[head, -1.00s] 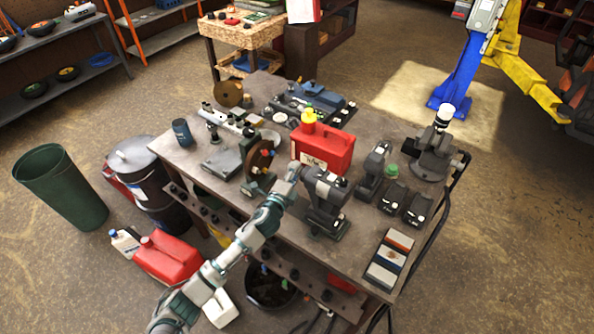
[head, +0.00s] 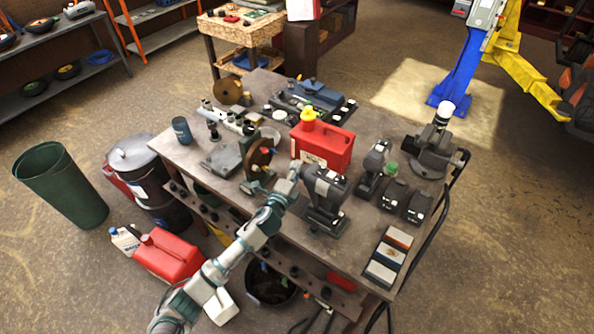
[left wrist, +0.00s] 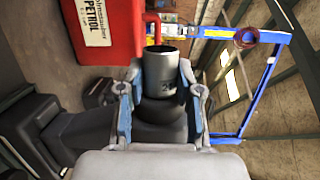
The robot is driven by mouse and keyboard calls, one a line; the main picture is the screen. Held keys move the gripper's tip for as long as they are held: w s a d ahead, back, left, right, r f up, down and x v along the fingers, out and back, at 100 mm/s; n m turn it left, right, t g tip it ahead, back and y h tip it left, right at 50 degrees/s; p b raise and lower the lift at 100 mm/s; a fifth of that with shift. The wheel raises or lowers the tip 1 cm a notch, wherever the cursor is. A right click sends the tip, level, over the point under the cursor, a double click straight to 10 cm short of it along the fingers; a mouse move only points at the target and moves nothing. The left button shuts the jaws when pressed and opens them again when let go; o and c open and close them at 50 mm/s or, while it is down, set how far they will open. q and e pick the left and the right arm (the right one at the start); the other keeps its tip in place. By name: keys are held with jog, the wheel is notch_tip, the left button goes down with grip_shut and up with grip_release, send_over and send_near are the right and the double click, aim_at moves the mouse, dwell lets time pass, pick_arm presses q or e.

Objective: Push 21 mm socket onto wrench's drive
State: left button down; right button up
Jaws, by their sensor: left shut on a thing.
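The 21 mm socket (left wrist: 160,75) is a grey metal cylinder in the left wrist view. It sits between the two fingers of my left gripper (left wrist: 161,98), which is shut on it, and its open rim points up in that view. Part of a number shows on its side. My left gripper (head: 293,176) is beside the near left end of the dark impact wrench (head: 325,192) on the workbench. The wrench's dark body (left wrist: 70,132) also shows at the left of the wrist view. A dark round part lies right behind the socket; I cannot tell whether the socket is on the drive.
A red petrol can (head: 321,148) stands close behind the wrench. Another dark tool (head: 371,170) and two battery-like blocks stand to its right. A grinding wheel stand (head: 258,165) is left of my gripper.

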pick_arm(q)
jog(key=c, duration=0.7)
grip_release()
jog(key=shift+a, duration=0.3)
